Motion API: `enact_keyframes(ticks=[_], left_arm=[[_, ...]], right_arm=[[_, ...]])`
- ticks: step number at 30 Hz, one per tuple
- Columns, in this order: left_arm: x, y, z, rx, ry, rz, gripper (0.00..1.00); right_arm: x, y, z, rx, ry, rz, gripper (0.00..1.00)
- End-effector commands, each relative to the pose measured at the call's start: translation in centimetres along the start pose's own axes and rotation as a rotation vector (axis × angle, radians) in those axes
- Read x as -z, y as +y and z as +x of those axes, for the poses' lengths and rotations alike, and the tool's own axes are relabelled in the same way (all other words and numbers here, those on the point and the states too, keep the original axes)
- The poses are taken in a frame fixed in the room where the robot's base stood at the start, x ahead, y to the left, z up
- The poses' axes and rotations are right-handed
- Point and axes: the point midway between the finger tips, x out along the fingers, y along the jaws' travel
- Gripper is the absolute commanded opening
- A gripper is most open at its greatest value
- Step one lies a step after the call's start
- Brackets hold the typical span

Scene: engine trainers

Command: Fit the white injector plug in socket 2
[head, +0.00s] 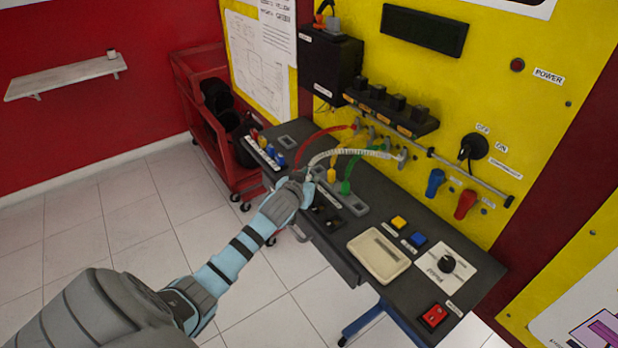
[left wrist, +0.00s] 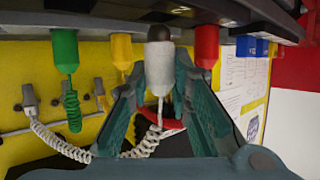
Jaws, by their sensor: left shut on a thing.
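My left gripper (head: 304,184) is at the console's front-left part, beside the grey socket strip (head: 357,207). In the left wrist view its fingers (left wrist: 160,85) are shut on the white injector plug (left wrist: 158,74), with one finger on each side. A coiled white cord (head: 352,152) runs from the plug to the wall panel. The plug's dark end (left wrist: 160,34) points towards the console (left wrist: 100,22); I cannot tell whether it is in a socket. The gripper hides the plug in the head view. Socket numbers are not legible. My right gripper is not in view.
The green plug (left wrist: 65,50), yellow plug (left wrist: 122,50) and red plug (left wrist: 206,46) stand close around the white one at the console. Their coiled cords cross the space behind. A red cart (head: 215,120) stands left of the console.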

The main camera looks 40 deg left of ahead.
Motion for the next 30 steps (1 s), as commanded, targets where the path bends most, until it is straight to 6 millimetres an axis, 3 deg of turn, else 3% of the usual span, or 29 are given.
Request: enact_keyframes(ticks=[30], left_arm=[[-1.1,0.0,0.5,-0.001,0.000,-0.001,0.00]], right_arm=[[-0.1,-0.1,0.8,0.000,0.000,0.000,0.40]])
